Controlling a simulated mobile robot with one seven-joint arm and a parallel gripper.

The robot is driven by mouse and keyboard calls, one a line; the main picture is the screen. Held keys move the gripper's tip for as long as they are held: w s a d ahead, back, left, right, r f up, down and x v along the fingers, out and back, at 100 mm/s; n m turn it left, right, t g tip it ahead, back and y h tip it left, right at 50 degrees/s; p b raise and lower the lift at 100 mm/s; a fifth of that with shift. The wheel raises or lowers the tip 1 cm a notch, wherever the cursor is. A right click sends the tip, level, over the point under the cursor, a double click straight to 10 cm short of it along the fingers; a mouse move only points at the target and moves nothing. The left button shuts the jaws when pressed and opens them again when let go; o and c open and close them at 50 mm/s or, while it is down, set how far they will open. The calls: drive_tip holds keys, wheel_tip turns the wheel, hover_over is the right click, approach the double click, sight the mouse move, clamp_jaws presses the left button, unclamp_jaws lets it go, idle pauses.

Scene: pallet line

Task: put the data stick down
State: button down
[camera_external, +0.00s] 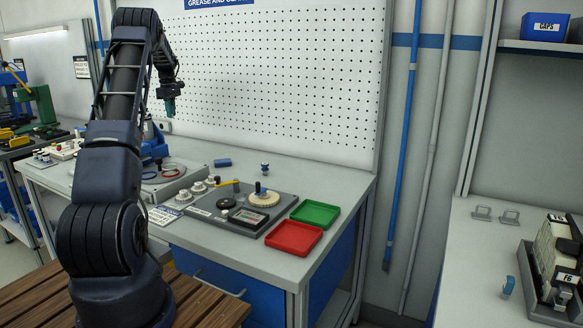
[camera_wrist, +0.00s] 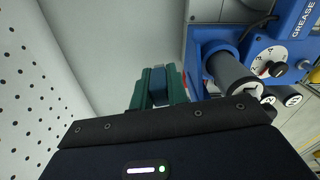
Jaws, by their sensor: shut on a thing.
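My gripper (camera_external: 170,105) is raised in front of the pegboard, above the back left of the workbench, in the external view. In the wrist view its green fingers (camera_wrist: 157,87) are shut on a small dark blue block (camera_wrist: 157,80), which looks like the data stick. Only its end shows between the fingers; the rest is hidden. In the external view it is too small to make out. The workbench top (camera_external: 330,182) lies well below my gripper.
A red tray (camera_external: 293,238) and a green tray (camera_external: 315,212) lie at the bench's right, beside a grey fixture board (camera_external: 228,218). A blue block (camera_external: 222,162) lies near the pegboard (camera_external: 280,75). A blue grease unit (camera_wrist: 205,50) is close right in the wrist view. The bench's back right is clear.

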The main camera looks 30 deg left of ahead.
drive_tip(key=w+d+m, duration=0.2)
drive_tip(key=w+d, duration=0.3)
drive_tip(key=d, duration=0.5)
drive_tip(key=w+d+m, duration=0.1)
drive_tip(key=w+d, duration=0.5)
drive_tip(key=d, duration=0.4)
drive_tip(key=w+d+m, duration=0.2)
drive_tip(key=w+d, duration=0.3)
drive_tip(key=d, duration=0.5)
drive_tip(key=w+d+m, duration=0.2)
drive_tip(key=d+m, duration=0.1)
drive_tip(key=d, duration=1.3)
drive_tip(key=w+d+m, duration=0.2)
drive_tip(key=d, duration=1.5)
drive_tip(key=s+d+f+m, duration=0.1)
drive_tip(key=s+d+m, duration=0.3)
drive_tip(key=d, duration=1.2)
drive_tip(key=s+d+m, duration=0.1)
drive_tip(key=s+d, duration=0.4)
drive_tip(key=d, duration=1.1)
drive_tip(key=m, duration=0.5)
hover_over(470, 251)
drive_tip(key=f, duration=0.1)
wheel_tip(470, 251, down, 20)
drive_tip(key=shift+s+r, duration=0.15)
